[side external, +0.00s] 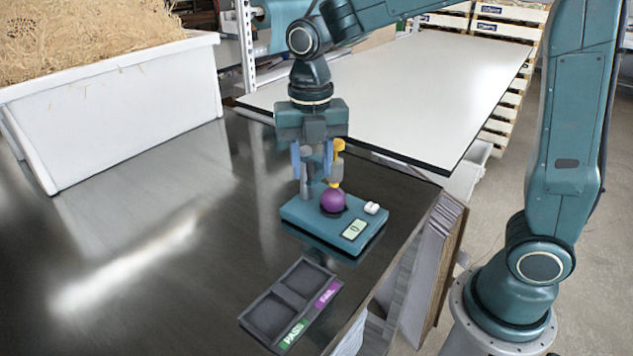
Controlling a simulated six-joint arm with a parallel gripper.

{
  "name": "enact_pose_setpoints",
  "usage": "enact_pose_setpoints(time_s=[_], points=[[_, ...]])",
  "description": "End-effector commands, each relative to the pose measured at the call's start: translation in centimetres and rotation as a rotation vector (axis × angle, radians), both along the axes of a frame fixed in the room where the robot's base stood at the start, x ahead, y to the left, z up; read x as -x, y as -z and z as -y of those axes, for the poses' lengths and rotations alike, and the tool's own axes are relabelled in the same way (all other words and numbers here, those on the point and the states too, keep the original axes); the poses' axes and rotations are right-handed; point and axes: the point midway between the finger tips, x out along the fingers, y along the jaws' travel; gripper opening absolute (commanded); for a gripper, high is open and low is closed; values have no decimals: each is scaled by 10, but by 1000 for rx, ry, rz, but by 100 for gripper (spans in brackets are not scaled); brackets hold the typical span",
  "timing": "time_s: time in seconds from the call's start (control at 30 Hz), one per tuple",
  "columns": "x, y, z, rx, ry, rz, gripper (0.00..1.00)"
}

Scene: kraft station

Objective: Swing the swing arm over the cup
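A teal tester (300,212) stands on the dark bench, with a grey post (304,185) at its back left. A yellow piece (338,160), apparently the head of the swing arm, hangs above a purple ball (333,201) on the tester. The cup is not clearly visible; the ball may be sitting in it. My gripper (312,170) points down over the back of the tester, between the post and the yellow piece. Its blue fingers are apart. The rest of the swing arm is hidden around the fingers, and I cannot tell whether they touch it.
A white bin (120,115) of shredded paper stands at back left. The left bench is clear.

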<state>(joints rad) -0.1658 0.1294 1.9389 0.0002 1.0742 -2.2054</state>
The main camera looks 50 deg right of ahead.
Motion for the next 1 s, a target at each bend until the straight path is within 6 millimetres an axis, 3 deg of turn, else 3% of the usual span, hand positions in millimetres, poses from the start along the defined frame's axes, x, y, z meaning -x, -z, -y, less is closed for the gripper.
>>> enact_pose_setpoints(time_s=[0.27,0.7,1.0], points=[[-1,-31,0,-1,0,6,36],[-1,-104,0,-1,0,5,36],[0,-130,0,0,0,3,36]])
